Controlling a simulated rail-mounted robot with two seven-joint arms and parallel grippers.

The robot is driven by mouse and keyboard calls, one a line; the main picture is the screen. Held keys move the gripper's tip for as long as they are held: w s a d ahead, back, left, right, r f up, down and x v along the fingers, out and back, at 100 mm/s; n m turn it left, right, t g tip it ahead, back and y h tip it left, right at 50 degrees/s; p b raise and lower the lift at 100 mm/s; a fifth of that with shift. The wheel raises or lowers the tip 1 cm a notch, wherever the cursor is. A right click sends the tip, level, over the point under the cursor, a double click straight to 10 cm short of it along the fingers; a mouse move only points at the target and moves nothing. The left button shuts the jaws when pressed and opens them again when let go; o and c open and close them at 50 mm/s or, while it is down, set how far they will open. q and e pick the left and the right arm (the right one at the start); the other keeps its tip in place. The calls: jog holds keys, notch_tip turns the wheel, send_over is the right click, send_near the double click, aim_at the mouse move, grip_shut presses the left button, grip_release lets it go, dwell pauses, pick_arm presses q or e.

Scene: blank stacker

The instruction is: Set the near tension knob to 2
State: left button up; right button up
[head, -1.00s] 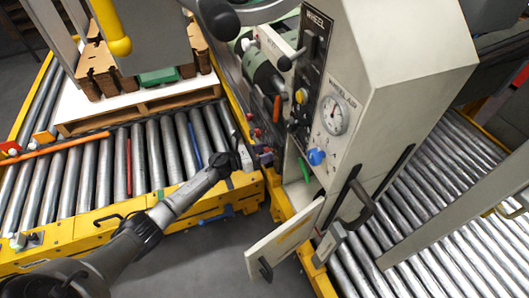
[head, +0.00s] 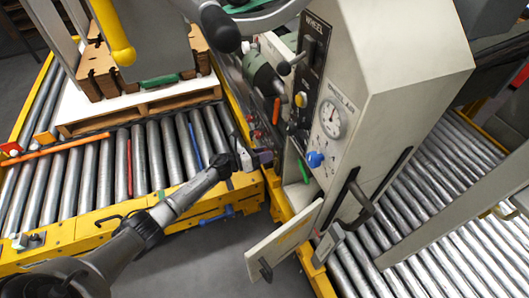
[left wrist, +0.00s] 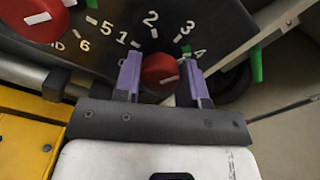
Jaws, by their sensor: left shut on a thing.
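In the left wrist view a round red knob (left wrist: 160,68) sits between the two purple fingers of my left gripper (left wrist: 160,78). The fingers are shut on its sides. A short white line on the knob lies nearly sideways, pointing toward the right finger. White numbers 1, 2, 3 and 4 run around the knob on the dark panel (left wrist: 125,15), with the 2 nearly straight above it. In the head view my left gripper (head: 264,157) reaches the left side of the pale machine, and the knob is hidden there. My right gripper is not seen.
A second red knob (left wrist: 35,18) is close by at the upper left of the wrist view, with its own numbers. The pale machine cabinet (head: 400,60) carries a gauge (head: 333,117) and a blue knob (head: 315,159). An open door (head: 285,240) juts out below.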

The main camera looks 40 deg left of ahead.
pick_arm(q)
jog(key=n+p, duration=0.1)
jog(key=n, duration=0.2)
jog(key=shift+r+n, duration=0.15)
jog(key=shift+n, duration=0.25)
jog(key=n+p, duration=0.1)
jog(key=n, duration=0.2)
jog(key=shift+n+p, duration=0.3)
jog(key=n+p, duration=0.2)
jog(key=n, duration=0.4)
jog(key=shift+n, duration=0.3)
jog(key=shift+n, duration=0.3)
jog(key=o, duration=0.9)
